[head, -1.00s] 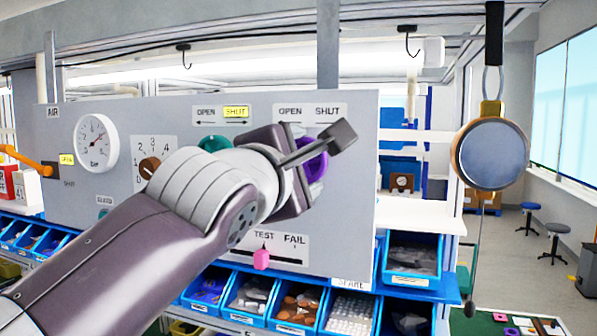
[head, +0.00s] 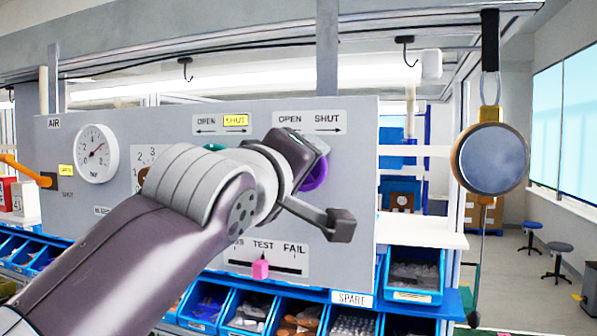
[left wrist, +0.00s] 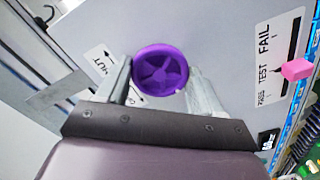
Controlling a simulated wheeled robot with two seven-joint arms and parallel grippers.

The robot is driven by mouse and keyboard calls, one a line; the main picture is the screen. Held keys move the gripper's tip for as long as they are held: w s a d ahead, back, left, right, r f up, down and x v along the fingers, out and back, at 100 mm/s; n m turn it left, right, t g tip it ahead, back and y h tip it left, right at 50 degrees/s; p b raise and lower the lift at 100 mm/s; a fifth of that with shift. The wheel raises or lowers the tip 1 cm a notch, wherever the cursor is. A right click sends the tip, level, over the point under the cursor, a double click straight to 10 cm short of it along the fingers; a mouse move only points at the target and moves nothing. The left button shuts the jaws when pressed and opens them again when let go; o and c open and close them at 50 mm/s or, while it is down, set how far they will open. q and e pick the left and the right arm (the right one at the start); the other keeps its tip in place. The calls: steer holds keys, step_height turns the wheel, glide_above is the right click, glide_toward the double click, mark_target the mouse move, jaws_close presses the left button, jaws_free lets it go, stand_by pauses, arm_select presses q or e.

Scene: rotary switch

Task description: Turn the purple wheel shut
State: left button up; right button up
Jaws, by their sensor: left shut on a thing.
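The purple wheel (head: 314,174) is on the grey panel below an OPEN/SHUT label (head: 309,122). In the head view it is mostly hidden behind my left gripper (head: 318,178). In the left wrist view the whole spoked wheel (left wrist: 161,70) sits between the two fingers of my left gripper (left wrist: 160,85), one on each side of its rim. The left gripper is shut on the wheel. My right gripper is not in view.
The panel (head: 350,220) also has a dial gauge (head: 97,153), a teal wheel (head: 214,147) partly behind my arm and a pink slider (head: 260,268). Blue bins (head: 412,277) stand below. A round pan-like object (head: 491,157) hangs at the right.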

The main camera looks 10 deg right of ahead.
arm_select(q)
steer(key=m+p, duration=0.2)
steer(key=m, duration=2)
steer(key=shift+w+f+p, duration=0.1)
steer(key=shift+p, duration=0.25)
steer(key=o, duration=1)
steer(key=shift+w, duration=0.1)
steer(key=shift+o, duration=0.2)
steer(key=b+v, duration=0.6)
steer(key=v, duration=0.6)
steer(key=shift+s+a, duration=0.2)
steer(key=shift+s, duration=0.05)
